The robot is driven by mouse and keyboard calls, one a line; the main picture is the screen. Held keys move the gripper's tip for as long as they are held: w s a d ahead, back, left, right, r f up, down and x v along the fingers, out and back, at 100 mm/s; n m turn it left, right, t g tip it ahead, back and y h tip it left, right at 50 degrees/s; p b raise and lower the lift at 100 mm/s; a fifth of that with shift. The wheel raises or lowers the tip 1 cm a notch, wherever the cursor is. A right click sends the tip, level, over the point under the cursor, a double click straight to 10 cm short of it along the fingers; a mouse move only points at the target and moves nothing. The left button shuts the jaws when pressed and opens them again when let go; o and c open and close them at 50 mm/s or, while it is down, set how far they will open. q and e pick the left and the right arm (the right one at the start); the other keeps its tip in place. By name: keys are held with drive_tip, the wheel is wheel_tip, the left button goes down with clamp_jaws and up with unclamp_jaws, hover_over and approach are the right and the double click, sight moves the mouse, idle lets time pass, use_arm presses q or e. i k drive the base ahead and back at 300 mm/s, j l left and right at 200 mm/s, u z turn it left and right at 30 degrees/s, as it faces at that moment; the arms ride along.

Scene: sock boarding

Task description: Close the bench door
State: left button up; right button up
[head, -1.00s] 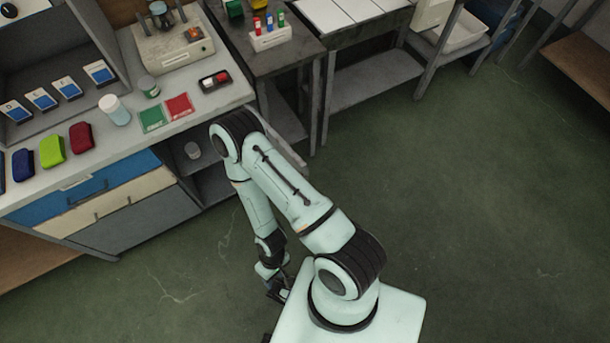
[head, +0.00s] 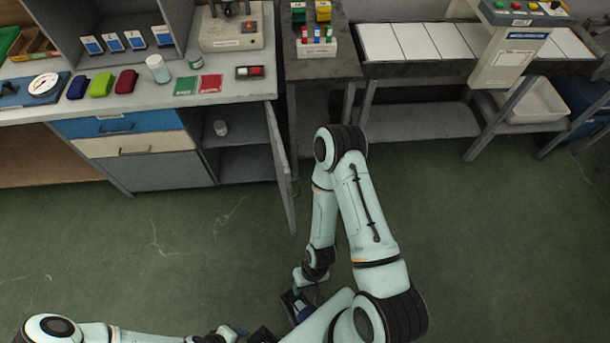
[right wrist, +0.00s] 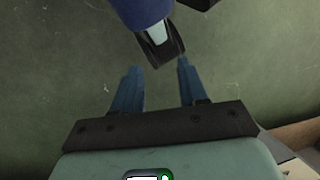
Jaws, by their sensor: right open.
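The bench door (head: 282,165) is a thin grey panel at the right end of the bench (head: 150,98). It stands open, swung out toward me and seen nearly edge-on, beside an open shelf compartment (head: 245,160). My right gripper (head: 298,305) is low in the head view, in front of the door's outer end and apart from it. In the right wrist view its two blue fingers (right wrist: 158,78) are spread with nothing between them. My left gripper (head: 232,334) is at the bottom edge, partly cut off, its jaws unclear.
A dark side table (head: 320,68) stands right of the bench, close to the door's hinge side. The green floor (head: 200,235) before the bench is clear. A dark blue part shows close beyond my right fingers in the wrist view.

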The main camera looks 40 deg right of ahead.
sight(287, 176)
drive_tip(key=l, duration=0.85)
drive_tip(key=i+l+z, duration=0.1)
drive_tip(key=l, duration=0.7)
drive_tip(key=i+l+u, duration=0.1)
drive_tip(key=l, duration=0.3)
drive_tip(key=i+l+u, duration=0.15)
drive_tip(key=l, duration=0.2)
drive_tip(key=l+u, duration=0.1)
drive_tip(key=l, duration=0.3)
